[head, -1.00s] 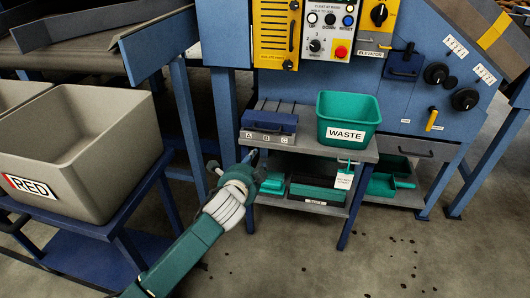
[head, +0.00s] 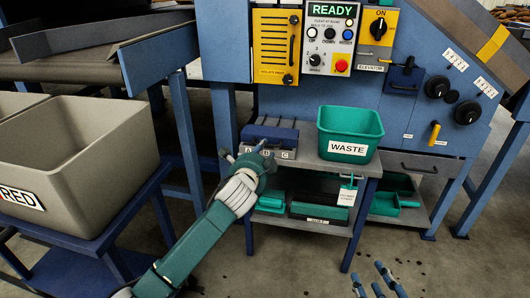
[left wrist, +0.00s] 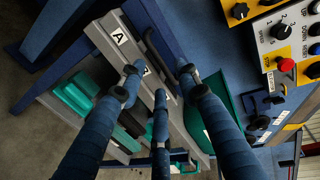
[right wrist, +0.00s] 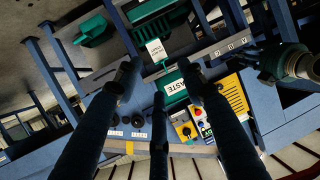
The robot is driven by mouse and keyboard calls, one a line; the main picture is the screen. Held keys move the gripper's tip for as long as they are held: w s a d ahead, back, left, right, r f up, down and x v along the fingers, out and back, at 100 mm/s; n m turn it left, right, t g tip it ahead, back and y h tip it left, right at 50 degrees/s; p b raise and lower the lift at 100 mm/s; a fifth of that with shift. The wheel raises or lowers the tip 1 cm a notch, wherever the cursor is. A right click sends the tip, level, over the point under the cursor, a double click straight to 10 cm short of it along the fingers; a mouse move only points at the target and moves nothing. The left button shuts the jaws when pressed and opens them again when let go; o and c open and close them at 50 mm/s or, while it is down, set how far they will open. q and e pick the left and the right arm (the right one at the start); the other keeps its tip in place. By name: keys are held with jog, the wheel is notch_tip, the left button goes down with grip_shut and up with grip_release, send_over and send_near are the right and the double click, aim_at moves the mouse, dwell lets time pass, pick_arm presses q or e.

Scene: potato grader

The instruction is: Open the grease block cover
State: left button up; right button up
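In the left wrist view the fingers (left wrist: 160,80) stand before the labels; contact cannot be told. My right gripper (head: 380,279) is open and empty at the lower right.
A green WASTE bin (head: 350,124) stands right of the block on the same shelf (head: 310,163). A green tray and brush-like items are on the shelf below. A grey RED crate (head: 75,150) stands at left. The control panel (head: 331,40) is above.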

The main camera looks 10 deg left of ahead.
aim_at(269, 138)
pick_arm(q)
jog(key=x, duration=0.3)
jog(key=shift+w+b, duration=0.1)
jog(key=shift+b, duration=0.3)
pick_arm(e)
notch_tip(269, 138, up, 6)
jog(key=w+a+t+y, duration=0.1)
jog(key=t, duration=0.2)
jog(key=shift+w, duration=0.4)
pick_arm(q)
jog(key=shift+c, duration=0.5)
pick_arm(e)
jog(key=shift+a+f, duration=0.1)
pick_arm(q)
grip_shut()
